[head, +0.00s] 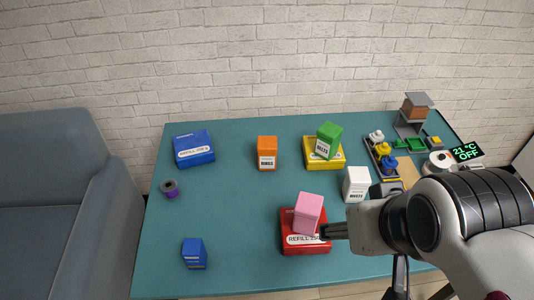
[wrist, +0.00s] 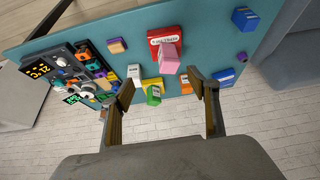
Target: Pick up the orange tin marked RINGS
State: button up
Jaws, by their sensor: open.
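The orange tin (head: 267,147) stands upright at the back middle of the teal table, with a white label on its front; the label's small print looks like RINGS. In the wrist view the orange tin (wrist: 186,87) shows small beside the right finger, partly hidden by it. My gripper (head: 335,231) is right of and nearer than the orange tin, and its fingertips overlap the red box's right edge in the picture. In the wrist view my gripper (wrist: 160,87) has its two fingers wide apart with nothing held between them.
A pink tin (head: 309,207) stands on a red box (head: 305,247). A green tin (head: 328,137) stands on a yellow box (head: 338,163). A white tin (head: 356,186), blue boxes (head: 194,155) (head: 194,250) and a purple-grey roll (head: 170,189) stand around. The table left of centre is clear.

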jog(key=shift+o, duration=0.8)
jog(key=m+t+h, duration=0.1)
jog(key=t+h, duration=0.1)
jog(key=t, duration=1)
send_over(267, 148)
notch_tip(267, 148, down, 16)
jog(key=shift+w+d+r, duration=0.1)
jog(key=shift+w+r, duration=0.05)
jog(key=shift+f, duration=0.6)
